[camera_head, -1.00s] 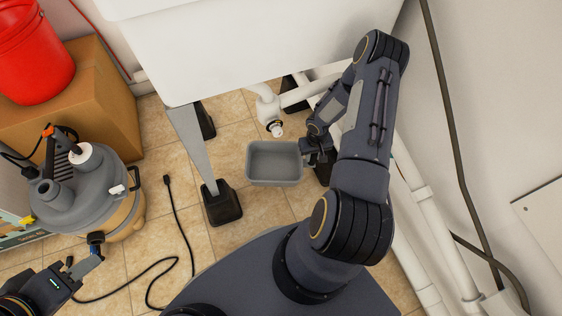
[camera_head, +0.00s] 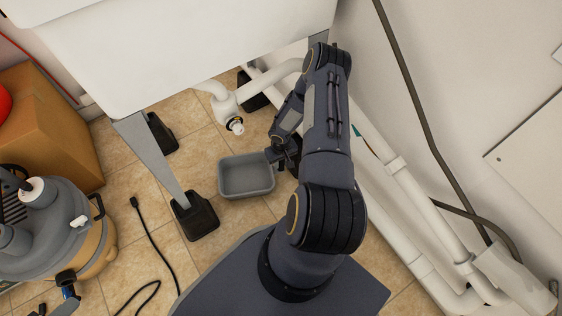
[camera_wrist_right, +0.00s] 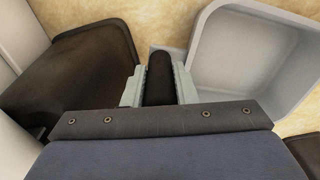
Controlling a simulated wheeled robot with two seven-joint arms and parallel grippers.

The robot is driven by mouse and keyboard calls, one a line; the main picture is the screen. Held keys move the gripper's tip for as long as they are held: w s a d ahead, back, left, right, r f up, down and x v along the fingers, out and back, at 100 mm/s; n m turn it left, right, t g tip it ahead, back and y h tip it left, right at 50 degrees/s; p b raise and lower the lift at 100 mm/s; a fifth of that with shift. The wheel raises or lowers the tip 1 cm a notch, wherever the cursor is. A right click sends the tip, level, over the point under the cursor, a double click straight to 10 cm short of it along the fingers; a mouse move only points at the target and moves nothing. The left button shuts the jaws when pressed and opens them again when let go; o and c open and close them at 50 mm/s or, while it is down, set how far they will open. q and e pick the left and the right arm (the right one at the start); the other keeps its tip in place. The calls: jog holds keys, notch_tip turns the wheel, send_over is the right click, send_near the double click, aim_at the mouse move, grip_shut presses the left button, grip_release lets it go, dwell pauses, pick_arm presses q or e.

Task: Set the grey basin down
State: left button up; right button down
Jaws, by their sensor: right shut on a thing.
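The grey basin (camera_head: 246,178) is an empty, open rectangular tub below the white sink, beside a sink leg's black foot and in front of the drain pipe's mouth. It looks level and low over the tiles; I cannot tell whether it touches them. My right gripper (camera_head: 284,156) is at its right side. In the wrist view the fingers of the right gripper (camera_wrist_right: 158,85) close around a dark bar, and the basin (camera_wrist_right: 235,60) fills the upper right.
The white drain pipe (camera_head: 228,108) hangs behind the basin. The sink leg's black foot (camera_head: 195,216) is close on its left. A wet vacuum (camera_head: 60,235) and a black cable (camera_head: 150,240) are on the left. White wall pipes (camera_head: 405,180) run along the right.

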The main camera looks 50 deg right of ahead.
jog(key=c, duration=1.2)
grip_release()
jog(key=shift+o, duration=0.2)
jog(key=shift+r+p, duration=0.4)
notch_tip(320, 180, up, 11)
jog(key=p, duration=0.4)
jog(key=shift+r, duration=0.2)
